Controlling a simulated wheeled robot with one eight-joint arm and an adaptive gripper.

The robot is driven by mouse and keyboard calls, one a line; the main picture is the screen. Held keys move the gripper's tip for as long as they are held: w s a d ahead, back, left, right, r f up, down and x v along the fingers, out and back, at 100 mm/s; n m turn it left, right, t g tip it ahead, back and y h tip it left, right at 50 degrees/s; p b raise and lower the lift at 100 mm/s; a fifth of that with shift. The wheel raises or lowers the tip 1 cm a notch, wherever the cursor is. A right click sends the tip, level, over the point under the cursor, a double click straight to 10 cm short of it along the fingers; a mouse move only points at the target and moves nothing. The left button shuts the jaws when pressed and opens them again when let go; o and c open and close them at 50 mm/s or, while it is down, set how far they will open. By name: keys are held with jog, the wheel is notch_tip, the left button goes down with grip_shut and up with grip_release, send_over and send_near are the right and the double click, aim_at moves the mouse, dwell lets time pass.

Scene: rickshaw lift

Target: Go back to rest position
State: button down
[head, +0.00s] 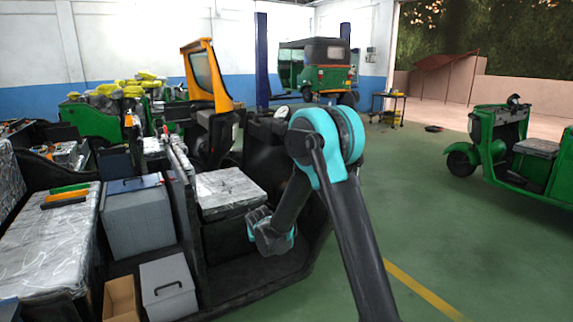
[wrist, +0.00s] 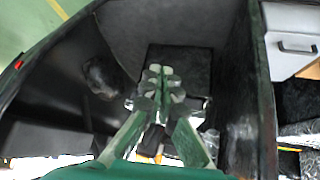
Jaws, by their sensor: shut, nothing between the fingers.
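My gripper (wrist: 160,74) shows in the wrist view with its fingers together and nothing between them. It points into the dark floor area of the rickshaw, between dark side walls. In the head view my black and teal arm reaches over the open rickshaw (head: 262,277), with its wrist low beside the plastic-wrapped seat (head: 228,192). The fingers cannot be made out in the head view.
A grey toolbox (head: 138,221), a smaller grey box (head: 168,289) and a cardboard box (head: 121,299) sit at the left. A green rickshaw (head: 496,140) stands at the right, another on a blue lift (head: 262,62) behind. Green floor (head: 480,250) at the right is clear.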

jog(key=s+d+r+m+g+h, duration=0.1)
jog(key=s+d+r, duration=0.3)
jog(key=s+d, duration=0.45)
jog(key=s+d+r+m+g, duration=0.1)
jog(key=s+d+r, duration=0.3)
jog(key=d, duration=0.7)
jog(key=s+d+f, duration=0.1)
jog(key=s+d, duration=0.2)
jog(key=s, duration=0.4)
jog(key=s+d+f+g, duration=0.1)
jog(key=s+d, duration=0.2)
jog(key=s, duration=0.4)
jog(key=s+d+f, duration=0.1)
jog(key=s+d, duration=0.3)
jog(key=s, duration=0.4)
jog(key=shift+m, duration=0.4)
